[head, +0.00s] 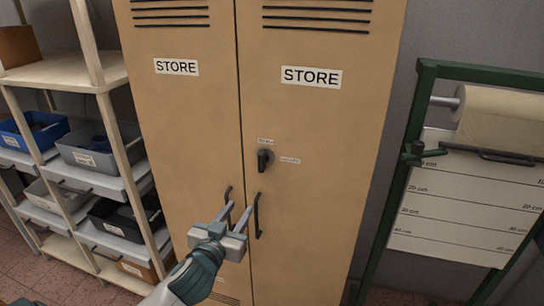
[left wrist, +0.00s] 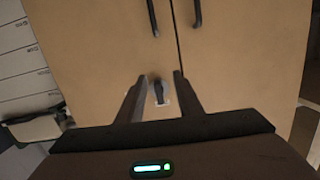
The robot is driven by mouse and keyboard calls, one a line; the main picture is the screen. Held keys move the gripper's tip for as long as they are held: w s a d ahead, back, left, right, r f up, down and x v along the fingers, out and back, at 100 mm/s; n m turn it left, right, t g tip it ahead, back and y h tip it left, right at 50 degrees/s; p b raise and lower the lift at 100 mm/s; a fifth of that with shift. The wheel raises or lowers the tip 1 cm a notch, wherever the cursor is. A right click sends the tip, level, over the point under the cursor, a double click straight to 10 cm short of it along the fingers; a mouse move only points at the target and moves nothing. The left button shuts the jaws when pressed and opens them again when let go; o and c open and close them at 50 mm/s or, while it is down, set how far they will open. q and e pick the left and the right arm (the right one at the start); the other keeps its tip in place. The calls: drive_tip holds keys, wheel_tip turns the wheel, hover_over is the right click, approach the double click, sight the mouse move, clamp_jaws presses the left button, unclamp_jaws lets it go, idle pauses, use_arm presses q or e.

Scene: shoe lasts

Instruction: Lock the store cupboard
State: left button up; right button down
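The tan store cupboard (head: 185,115) stands ahead with both doors shut and a STORE label on each. A black turn knob (head: 264,160) sits on the right door, its grip looking about upright. Small labels above and right of it are too small to read surely. My left gripper (head: 235,211) is open and empty, in front of the doors, below and left of the knob in the head view. In the left wrist view, which looks upside down, the knob (left wrist: 158,91) shows between the spread fingers (left wrist: 160,80), apart from them. My right gripper is out of view.
Two black door handles (head: 258,216) flank the door seam near my left gripper. A shelf rack (head: 98,75) with several bins stands at the left. A green frame (head: 404,175) with a paper roll (head: 500,118) and measuring board stands at the right.

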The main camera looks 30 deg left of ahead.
sight(260, 159)
use_arm(q)
wheel_tip(260, 159, up, 8)
drive_tip(key=s+d+t, duration=0.1)
drive_tip(key=s+d, duration=0.1)
drive_tip(key=shift+r, duration=0.15)
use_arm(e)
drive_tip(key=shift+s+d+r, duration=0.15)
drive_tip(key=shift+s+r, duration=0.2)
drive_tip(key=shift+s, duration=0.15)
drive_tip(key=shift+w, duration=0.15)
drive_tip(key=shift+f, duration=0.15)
